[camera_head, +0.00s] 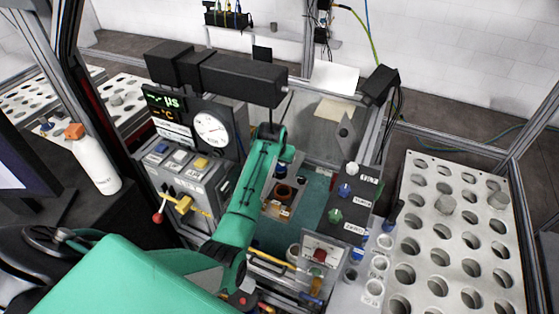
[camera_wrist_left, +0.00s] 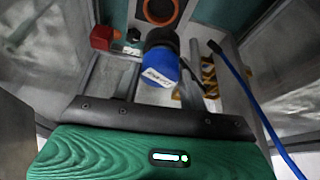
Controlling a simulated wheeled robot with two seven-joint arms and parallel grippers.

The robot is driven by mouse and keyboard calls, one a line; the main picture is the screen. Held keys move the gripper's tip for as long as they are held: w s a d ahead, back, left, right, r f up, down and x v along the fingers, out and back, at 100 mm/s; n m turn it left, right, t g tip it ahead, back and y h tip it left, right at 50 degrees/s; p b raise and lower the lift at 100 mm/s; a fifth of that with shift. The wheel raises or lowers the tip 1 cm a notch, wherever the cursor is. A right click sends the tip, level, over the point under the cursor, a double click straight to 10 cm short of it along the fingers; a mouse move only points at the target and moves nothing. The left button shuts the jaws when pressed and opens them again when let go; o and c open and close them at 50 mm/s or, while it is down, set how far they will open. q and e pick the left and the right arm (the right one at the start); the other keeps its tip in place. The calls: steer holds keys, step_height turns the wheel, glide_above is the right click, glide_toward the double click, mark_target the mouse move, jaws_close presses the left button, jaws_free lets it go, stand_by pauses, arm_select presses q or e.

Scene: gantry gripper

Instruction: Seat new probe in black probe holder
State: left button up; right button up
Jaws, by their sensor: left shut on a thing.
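My left gripper (camera_wrist_left: 162,58) is shut on a short cylinder, black at one end and blue at the other, with a white label (camera_wrist_left: 160,72). I take this blue-and-black piece as the probe. Beyond it in the wrist view is a dark square mount with an orange-rimmed round opening (camera_wrist_left: 160,10). The piece looks apart from that opening, but its height above it is unclear. In the head view the opening (camera_head: 283,192) sits inside the cell, and my green left arm partly hides the area. A black sloped panel (camera_head: 345,215) holds white, blue and green pieces. My right gripper is out of view.
A console with a dial (camera_head: 211,128) and levers stands left of the arm. A black gantry beam (camera_head: 235,76) crosses above. In the wrist view, a red block (camera_wrist_left: 102,37) and a blue cable (camera_wrist_left: 250,95) lie close by. A perforated rack (camera_head: 458,240) stands at right.

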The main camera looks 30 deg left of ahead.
arm_select(q)
steer(key=shift+f, duration=0.6)
steer(key=o, duration=1.1)
steer(key=shift+s+r+b, duration=0.2)
steer(key=shift+r+b, duration=0.3)
steer(key=b+v, duration=0.3)
steer(key=v, duration=0.9)
steer(key=shift+s+r+b, duration=0.15)
steer(key=shift+r+b, duration=0.2)
steer(key=shift+d, duration=0.15)
